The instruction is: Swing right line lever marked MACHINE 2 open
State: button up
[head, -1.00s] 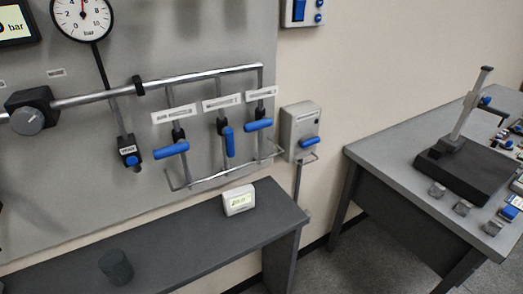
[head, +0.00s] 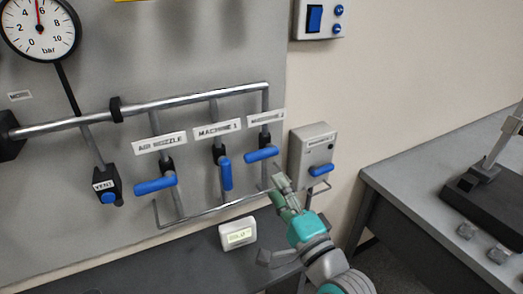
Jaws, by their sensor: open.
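The right line lever (head: 261,154) has a blue handle that lies nearly level, crosswise to its vertical pipe, tilted slightly up at the right. Its label (head: 265,117) above is small and only partly legible, reading like MACHINE 2. My gripper (head: 279,183) is open and empty, just below and to the right of this lever, and seems apart from it. The exact depth gap cannot be told.
The MACHINE 1 lever (head: 225,174) hangs down along its pipe; the AIR NOZZLE lever (head: 156,185) lies crosswise. A grey wall box (head: 314,148) with a blue handle is close at right. A white display (head: 237,234) sits on the bench below.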

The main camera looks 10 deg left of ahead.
aim_at(257, 156)
jog(key=x, duration=1.1)
jog(key=shift+r, duration=0.15)
grip_shut()
